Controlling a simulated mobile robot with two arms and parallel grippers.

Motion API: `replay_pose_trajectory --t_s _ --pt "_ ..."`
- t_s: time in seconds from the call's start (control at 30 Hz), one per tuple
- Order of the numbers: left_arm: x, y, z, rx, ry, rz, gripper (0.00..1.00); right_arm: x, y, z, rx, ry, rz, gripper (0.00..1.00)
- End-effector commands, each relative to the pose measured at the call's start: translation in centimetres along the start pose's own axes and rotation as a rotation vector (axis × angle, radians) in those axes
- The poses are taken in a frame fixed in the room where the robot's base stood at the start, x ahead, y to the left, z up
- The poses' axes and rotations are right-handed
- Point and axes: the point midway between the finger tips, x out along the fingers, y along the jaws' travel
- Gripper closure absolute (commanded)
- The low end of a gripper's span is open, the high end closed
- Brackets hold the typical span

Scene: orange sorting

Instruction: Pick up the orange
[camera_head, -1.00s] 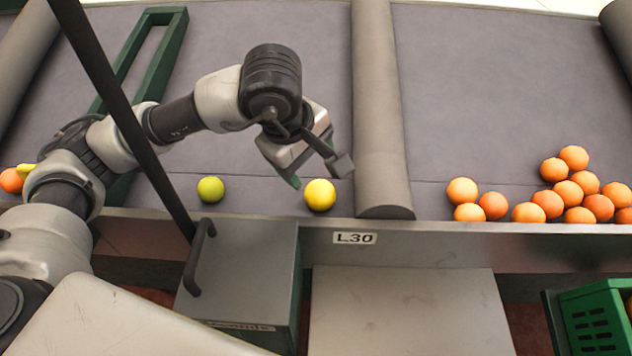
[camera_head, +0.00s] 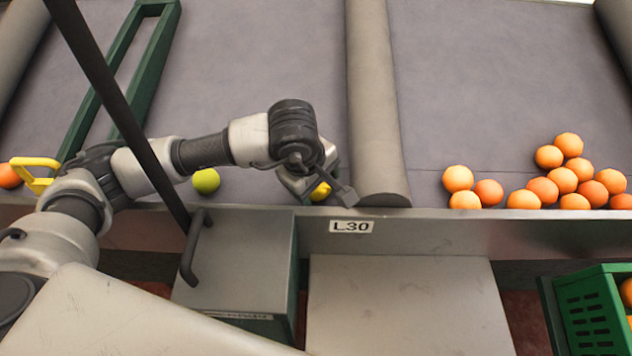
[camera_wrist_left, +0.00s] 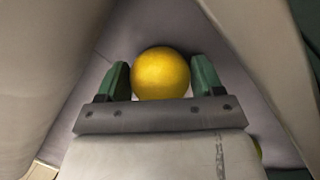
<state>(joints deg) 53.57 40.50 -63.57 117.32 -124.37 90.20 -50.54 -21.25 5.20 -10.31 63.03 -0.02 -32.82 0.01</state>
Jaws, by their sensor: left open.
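A yellow-orange fruit (camera_head: 320,191) lies on the grey belt near its front edge, left of a padded divider. In the head view my left gripper (camera_head: 318,192) is over it and hides most of it. In the left wrist view the fruit (camera_wrist_left: 161,74) sits between the two green fingers of the left gripper (camera_wrist_left: 162,80). The fingers are open, one on each side, with a small gap at the right; contact at the left is unclear. Several oranges (camera_head: 562,180) lie in a group right of the divider. My right gripper is not in view.
A yellow-green fruit (camera_head: 206,181) lies left of the gripper. The padded divider (camera_head: 378,120) stands close on its right. A metal front rail (camera_head: 450,232) edges the belt. A green crate (camera_head: 588,310) with oranges stands at lower right. A green frame (camera_head: 150,80) lies at left.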

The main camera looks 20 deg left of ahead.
Motion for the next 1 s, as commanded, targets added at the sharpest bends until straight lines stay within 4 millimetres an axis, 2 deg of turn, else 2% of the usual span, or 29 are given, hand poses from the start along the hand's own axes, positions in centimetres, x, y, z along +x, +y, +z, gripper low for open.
replay_pose_trajectory --t_s 0.13,0.33,0.57,0.73,0.87,1.0 --pt "0.0 0.0 0.0 0.0 0.0 0.0 0.34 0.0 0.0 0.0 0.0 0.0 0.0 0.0" --pt "-0.1 0.0 0.0 0.0 0.0 0.0 0.65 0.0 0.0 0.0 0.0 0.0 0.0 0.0" --pt "-0.1 0.1 0.0 -0.001 0.0 0.001 0.65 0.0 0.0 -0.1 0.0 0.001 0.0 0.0" --pt "-0.9 0.3 0.0 -0.001 0.001 0.003 0.65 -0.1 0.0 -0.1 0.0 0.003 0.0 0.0" --pt "-2.6 0.8 0.0 0.0 0.001 0.005 0.65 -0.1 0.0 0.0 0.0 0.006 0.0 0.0" --pt "-5.6 1.7 0.0 0.001 0.002 0.008 0.65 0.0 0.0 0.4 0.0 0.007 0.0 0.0"
